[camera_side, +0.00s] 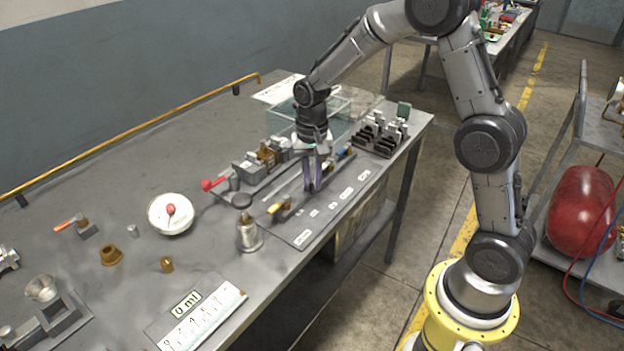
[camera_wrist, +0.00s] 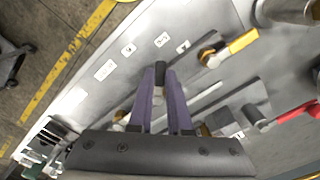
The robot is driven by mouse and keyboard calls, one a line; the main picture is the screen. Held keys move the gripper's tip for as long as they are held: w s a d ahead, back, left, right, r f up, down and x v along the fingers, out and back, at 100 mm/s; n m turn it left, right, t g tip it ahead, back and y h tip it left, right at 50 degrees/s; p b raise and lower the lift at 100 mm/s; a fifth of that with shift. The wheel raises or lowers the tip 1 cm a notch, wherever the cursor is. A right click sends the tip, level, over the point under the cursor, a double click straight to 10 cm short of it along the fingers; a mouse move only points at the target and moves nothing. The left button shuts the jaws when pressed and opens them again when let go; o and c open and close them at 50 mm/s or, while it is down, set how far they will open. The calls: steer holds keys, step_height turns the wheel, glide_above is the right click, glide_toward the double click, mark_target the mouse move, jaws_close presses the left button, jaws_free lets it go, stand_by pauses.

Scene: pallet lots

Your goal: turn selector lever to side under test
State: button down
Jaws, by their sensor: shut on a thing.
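My gripper (camera_side: 314,186) points straight down over the grey plate with white labels (camera_side: 304,239) on the bench. In the wrist view, its two purple fingers (camera_wrist: 161,80) close around a small dark-tipped piece, which I take to be the selector lever (camera_wrist: 161,67). Most of the lever is hidden by the fingers, so its angle cannot be told. A yellow-handled valve (camera_side: 274,208) sits on the plate just left of my gripper; its handle also shows in the wrist view (camera_wrist: 243,41). Several white label tags (camera_wrist: 105,70) lie along the plate's front edge.
A red-handled valve (camera_side: 213,184) and a block fitting (camera_side: 250,168) stand behind the plate. A clear box (camera_side: 345,105) and dark rack (camera_side: 372,146) stand behind and right.

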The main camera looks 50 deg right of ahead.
steer(key=m, duration=0.2)
steer(key=w+a+m, duration=0.1)
steer(key=m, duration=0.1)
steer(key=shift+w, duration=0.15)
steer(key=shift+w+a+m, duration=0.1)
steer(key=shift+w+m, duration=0.3)
steer(key=shift+m, duration=0.85)
steer(key=shift+w+m, duration=0.4)
steer(key=shift+m, duration=0.85)
steer(key=c, duration=0.8)
jaws_free()
steer(key=shift+c, duration=0.2)
step_height(320, 180, up, 14)
